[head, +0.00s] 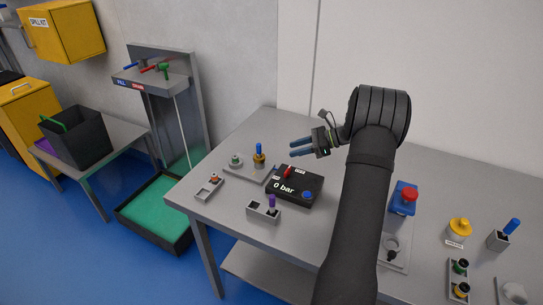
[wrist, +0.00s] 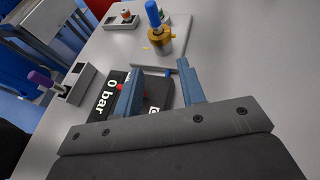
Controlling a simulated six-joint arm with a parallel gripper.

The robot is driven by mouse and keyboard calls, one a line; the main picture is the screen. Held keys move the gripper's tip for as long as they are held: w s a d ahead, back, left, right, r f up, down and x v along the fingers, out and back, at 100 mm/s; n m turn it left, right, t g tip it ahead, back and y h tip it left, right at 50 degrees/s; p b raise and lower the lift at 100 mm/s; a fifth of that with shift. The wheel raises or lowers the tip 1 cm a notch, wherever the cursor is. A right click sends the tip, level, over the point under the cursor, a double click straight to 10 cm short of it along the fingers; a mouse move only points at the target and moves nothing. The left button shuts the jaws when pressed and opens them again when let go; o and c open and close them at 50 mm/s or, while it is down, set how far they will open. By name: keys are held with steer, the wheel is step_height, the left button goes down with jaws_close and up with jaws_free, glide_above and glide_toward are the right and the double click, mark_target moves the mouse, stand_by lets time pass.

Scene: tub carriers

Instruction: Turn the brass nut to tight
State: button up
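The brass nut (head: 259,159) sits on a light grey plate (head: 240,172) at the table's left, with an upright blue handle (head: 258,148) rising from it. In the wrist view the nut (wrist: 159,46) and its blue handle (wrist: 153,14) stand upright beyond the fingertips, with small yellow marks beside the nut. My gripper (head: 293,149) is open and empty, to the right of the nut and apart from it. Its two blue fingers (wrist: 160,70) are spread in the wrist view. Any wording at the yellow marks is too small to read.
A black box reading "0 bar" (head: 290,194), with a red lever and blue button, stands just in front. A grey block with a purple handle (head: 271,203) and a small grey tray (head: 209,187) are nearby. A grey fitting (head: 235,160) shares the plate.

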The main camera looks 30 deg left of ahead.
steer(key=x, duration=0.9)
steer(key=shift+s+a+f, duration=0.15)
steer(key=shift+s+a, duration=0.05)
steer(key=shift+a, duration=0.1)
steer(key=shift+c, duration=0.5)
jaws_close()
